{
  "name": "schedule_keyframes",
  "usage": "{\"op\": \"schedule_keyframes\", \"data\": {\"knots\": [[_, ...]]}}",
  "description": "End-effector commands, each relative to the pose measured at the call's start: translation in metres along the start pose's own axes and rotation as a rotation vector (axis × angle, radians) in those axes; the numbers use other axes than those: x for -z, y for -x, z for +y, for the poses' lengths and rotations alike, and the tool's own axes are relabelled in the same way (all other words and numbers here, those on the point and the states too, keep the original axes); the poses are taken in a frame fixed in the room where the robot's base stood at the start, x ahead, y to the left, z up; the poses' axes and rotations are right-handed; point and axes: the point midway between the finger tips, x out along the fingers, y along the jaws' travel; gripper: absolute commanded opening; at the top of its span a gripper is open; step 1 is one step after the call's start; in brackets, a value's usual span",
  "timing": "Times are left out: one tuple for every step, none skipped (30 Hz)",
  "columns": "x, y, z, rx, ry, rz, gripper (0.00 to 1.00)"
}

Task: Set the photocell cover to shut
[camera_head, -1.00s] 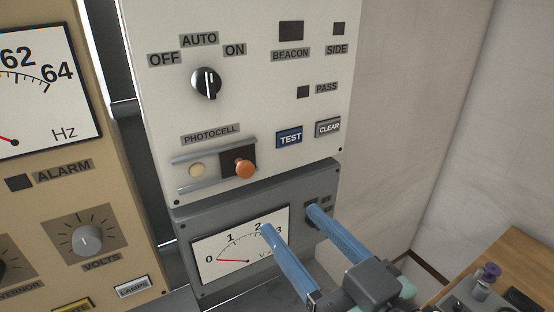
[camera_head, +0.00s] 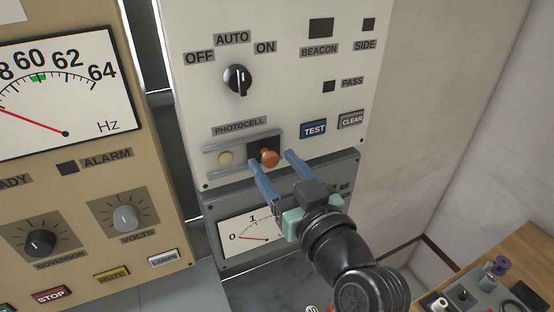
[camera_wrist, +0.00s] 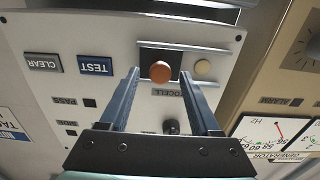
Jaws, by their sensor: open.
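The photocell cover is a dark sliding plate (camera_head: 256,147) with an orange knob (camera_head: 269,158), set between two metal rails under the PHOTOCELL label. It sits at the right end of the rails, and the pale round photocell (camera_head: 225,158) to its left is uncovered. My gripper (camera_head: 269,158) is open, with one blue finger on each side of the knob in the head view. In the wrist view the knob (camera_wrist: 160,71) shows between and beyond the open fingers, and the pale photocell (camera_wrist: 203,67) is to its right. I cannot tell whether the fingers touch the panel.
Above the rails is a rotary OFF/AUTO/ON switch (camera_head: 238,79). The TEST button (camera_head: 313,129) and CLEAR button (camera_head: 351,120) are close to the right. A grey meter panel (camera_head: 232,232) is below. A tan generator panel (camera_head: 163,205) stands at left, and a wooden bench (camera_head: 517,262) at lower right.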

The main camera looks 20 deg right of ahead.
Motion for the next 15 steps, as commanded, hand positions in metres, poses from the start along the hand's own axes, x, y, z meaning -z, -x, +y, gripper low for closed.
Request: {"op": "schedule_keyframes", "data": {"knots": [[0.0,-0.0005,-0.0002,0.0,0.001,0.0,0.64],[-0.0001,-0.0005,-0.0002,0.0,0.001,0.0,0.64],[-0.0002,-0.0005,-0.0002,0.0,0.001,0.0,0.64],[-0.0002,-0.0004,-0.0002,0.0,0.001,0.0,0.64],[-0.0002,-0.0004,-0.0003,0.0,0.001,0.0,0.64],[-0.0002,-0.0003,-0.0002,0.0,0.0,0.0,0.64],[-0.0001,-0.0003,-0.0002,0.0,0.0,0.0,0.6],[-0.0001,-0.0002,-0.0002,0.0,0.0,0.0,0.55],[-0.0001,-0.0002,-0.0002,0.0,0.0,0.0,0.48],[-0.0001,-0.0002,-0.0002,0.001,0.0,0.0,0.42],[0.0,-0.0001,-0.0002,0.0,0.0,0.0,0.37],[-0.0001,-0.0001,-0.0002,0.001,0.0,0.0,0.3],[0.0,-0.0001,-0.0002,0.0,0.0,0.0,0.24],[0.0,-0.0001,-0.0002,0.0,0.0,0.0,0.19],[0.0,-0.0001,-0.0002,0.0,0.0,0.0,0.12]]}}
